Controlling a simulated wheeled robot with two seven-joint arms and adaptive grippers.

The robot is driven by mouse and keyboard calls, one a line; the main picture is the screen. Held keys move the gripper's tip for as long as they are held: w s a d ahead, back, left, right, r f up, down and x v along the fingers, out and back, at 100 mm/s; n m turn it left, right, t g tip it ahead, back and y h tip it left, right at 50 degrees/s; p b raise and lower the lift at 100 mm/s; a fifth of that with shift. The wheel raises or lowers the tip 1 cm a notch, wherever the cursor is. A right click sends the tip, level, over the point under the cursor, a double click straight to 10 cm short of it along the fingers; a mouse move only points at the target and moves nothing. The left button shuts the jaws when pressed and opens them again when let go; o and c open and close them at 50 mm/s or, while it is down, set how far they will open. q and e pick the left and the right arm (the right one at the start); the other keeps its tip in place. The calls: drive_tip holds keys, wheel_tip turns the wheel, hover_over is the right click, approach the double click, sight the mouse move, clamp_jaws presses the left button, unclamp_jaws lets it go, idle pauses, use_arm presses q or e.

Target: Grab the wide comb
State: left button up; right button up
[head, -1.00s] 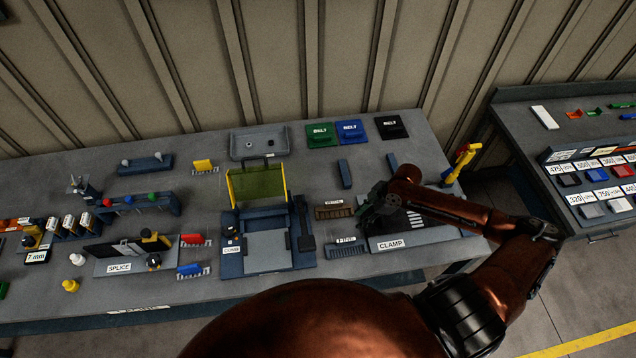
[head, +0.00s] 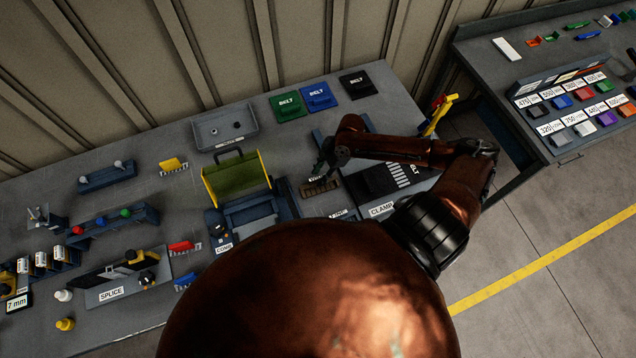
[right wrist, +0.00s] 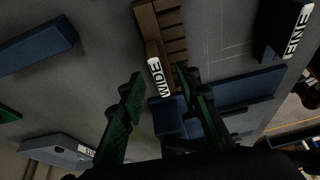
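The wide comb (head: 320,188) is a brown toothed block lying on the bench, left of the clamp. In the right wrist view the same comb (right wrist: 172,30) carries a white "WIDE" label and runs upward from just beyond the fingertips. My right gripper (head: 325,168) is over the comb's far side in the head view and partly overlaps it. In the right wrist view its two green-padded fingers (right wrist: 158,80) are spread apart, with the comb's labelled end between and beyond them. I see nothing gripped. My left gripper is not in view.
The clamp (head: 382,181) lies right of the comb. The press with its green-yellow lid (head: 236,177) is to the left. A fine comb (right wrist: 287,28) shows at the right wrist view's upper right. A grey tray (head: 224,128) and belt packs (head: 319,95) are behind.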

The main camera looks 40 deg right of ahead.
drive_tip(key=shift+x, duration=0.9)
clamp_jaws()
